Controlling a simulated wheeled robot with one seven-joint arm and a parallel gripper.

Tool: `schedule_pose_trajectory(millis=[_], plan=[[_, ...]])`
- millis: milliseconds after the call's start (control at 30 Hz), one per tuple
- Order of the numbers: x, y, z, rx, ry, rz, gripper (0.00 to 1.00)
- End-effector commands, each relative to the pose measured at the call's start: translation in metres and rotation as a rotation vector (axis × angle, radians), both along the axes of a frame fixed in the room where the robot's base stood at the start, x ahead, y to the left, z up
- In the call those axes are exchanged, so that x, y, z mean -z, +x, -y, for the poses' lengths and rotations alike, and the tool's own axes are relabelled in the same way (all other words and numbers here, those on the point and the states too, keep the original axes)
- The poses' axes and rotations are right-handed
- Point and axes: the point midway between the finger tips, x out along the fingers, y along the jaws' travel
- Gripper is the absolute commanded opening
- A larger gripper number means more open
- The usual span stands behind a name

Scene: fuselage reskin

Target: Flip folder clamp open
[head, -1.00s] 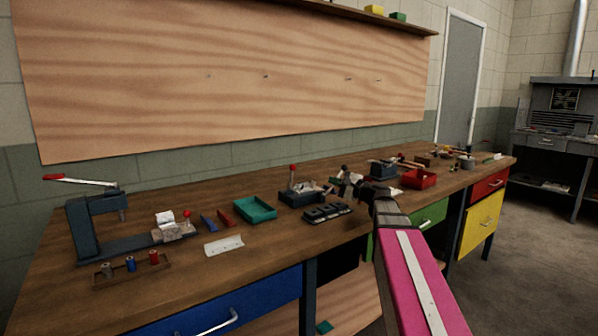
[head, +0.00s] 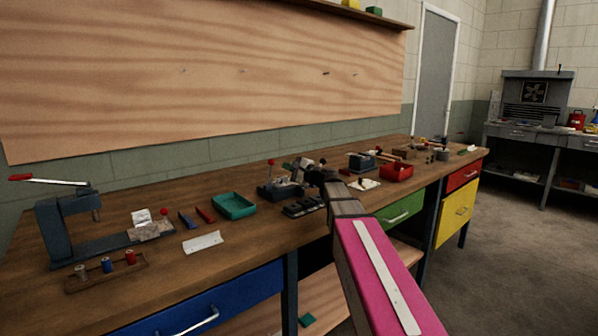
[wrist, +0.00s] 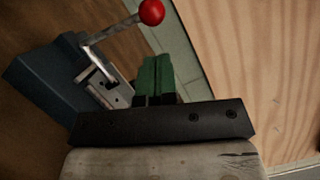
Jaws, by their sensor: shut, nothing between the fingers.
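The folder clamp (head: 280,190) is a dark blue-grey block with a metal lever on the middle of the bench. Its red ball knob (head: 270,162) stands above the body in the head view. In the wrist view, the blue body (wrist: 45,82) is at left, and the lever rises from a metal plate to the red knob (wrist: 151,12) at top. My gripper (wrist: 157,68) has green fingers, shut and empty, to the right of the lever and apparently apart from it. In the head view, my gripper (head: 301,164) is just right of the knob, partly hidden by my wrist.
A green tray (head: 234,206) lies left of the clamp. A black slotted block (head: 303,207) lies in front of it, and a red tray (head: 396,173) is to the right. A lever press (head: 55,230) stands at far left. The wooden wall panel (head: 200,80) is behind.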

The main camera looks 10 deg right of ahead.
Motion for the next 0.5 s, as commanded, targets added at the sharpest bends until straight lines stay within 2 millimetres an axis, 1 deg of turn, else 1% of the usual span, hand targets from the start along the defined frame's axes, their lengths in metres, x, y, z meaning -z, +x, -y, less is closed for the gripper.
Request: schedule_pose_trajectory(millis=[33, 200, 500], plan=[[-0.002, -0.003, -0.007, -0.002, 0.0, 0.001, 0.0], [-0.007, -0.005, -0.022, -0.001, 0.001, -0.001, 0.0], [-0.008, -0.005, -0.026, 0.0, 0.001, -0.001, 0.0]])
